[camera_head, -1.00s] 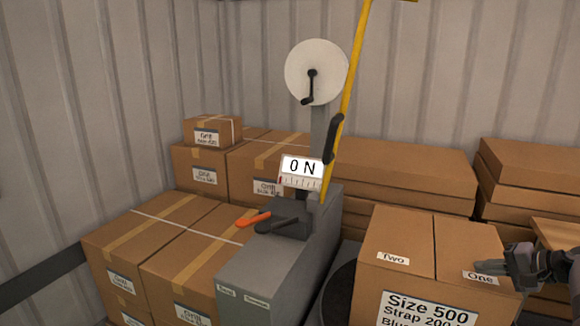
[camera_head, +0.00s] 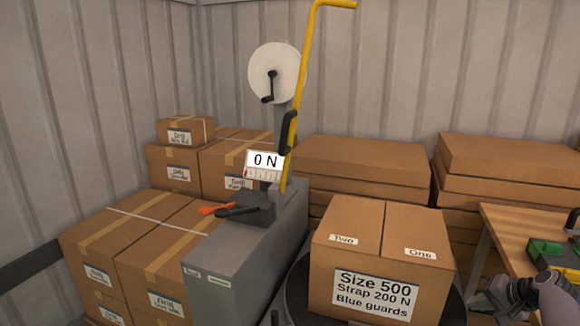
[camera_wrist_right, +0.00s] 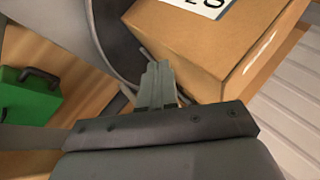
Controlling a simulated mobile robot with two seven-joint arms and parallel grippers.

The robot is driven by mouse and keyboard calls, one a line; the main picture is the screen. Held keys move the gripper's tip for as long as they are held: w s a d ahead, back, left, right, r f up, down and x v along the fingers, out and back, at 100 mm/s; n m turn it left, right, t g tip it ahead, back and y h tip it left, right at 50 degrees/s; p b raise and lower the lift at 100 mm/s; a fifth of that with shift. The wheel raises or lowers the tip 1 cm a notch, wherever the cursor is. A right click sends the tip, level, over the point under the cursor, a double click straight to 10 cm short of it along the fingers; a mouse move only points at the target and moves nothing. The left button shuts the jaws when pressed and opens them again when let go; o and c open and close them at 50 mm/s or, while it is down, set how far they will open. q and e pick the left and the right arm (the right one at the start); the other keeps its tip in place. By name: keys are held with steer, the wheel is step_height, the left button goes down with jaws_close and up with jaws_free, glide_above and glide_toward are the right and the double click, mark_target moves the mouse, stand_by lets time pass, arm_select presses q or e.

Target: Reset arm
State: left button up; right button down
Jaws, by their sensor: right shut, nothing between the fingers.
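My right gripper (camera_head: 482,297) is at the lower right of the head view, just right of the labelled cardboard box (camera_head: 330,250) and apart from its top. In the right wrist view, my right gripper (camera_wrist_right: 158,72) has its fingers together with nothing between them. The box (camera_wrist_right: 215,40) is close beyond the fingers there. Its front label in the head view reads Size 500, Strap 200 N, Blue guards; its top flaps read Two and One. It stands on a dark round turntable (camera_head: 292,290). My left gripper is not in view.
A grey strapping machine (camera_head: 240,255) with an orange-handled tool (camera_head: 218,208), a 0 N display (camera_head: 265,160) and a yellow pole (camera_head: 300,90) stands left of the box. Stacked cartons (camera_head: 120,235) fill the left. A wooden table (camera_head: 510,222) with a green case (camera_head: 548,250) is at right.

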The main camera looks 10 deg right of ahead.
steer(key=s+f+n+g+h, duration=0.1)
steer(key=s+f+n+h, duration=0.2)
steer(key=s+f, duration=0.35)
steer(key=s+a+f+n+h, duration=0.2)
steer(key=s+a+f+n, duration=0.3)
steer(key=a, duration=0.4)
steer(key=s+a+n+t+y, duration=0.1)
steer(key=s+a, duration=0.4)
steer(key=a, duration=0.3)
steer(key=s+a+r+n+t+y, duration=0.1)
steer(key=s+a+n+y, duration=0.1)
steer(key=s+a, duration=0.3)
steer(key=s+a+r+n+t+y, duration=0.1)
steer(key=s+a, duration=0.4)
steer(key=a, duration=0.6)
steer(key=shift+s+a+n+t+y, duration=0.3)
steer(key=shift+s+y, duration=0.1)
steer(key=shift+y, duration=0.1)
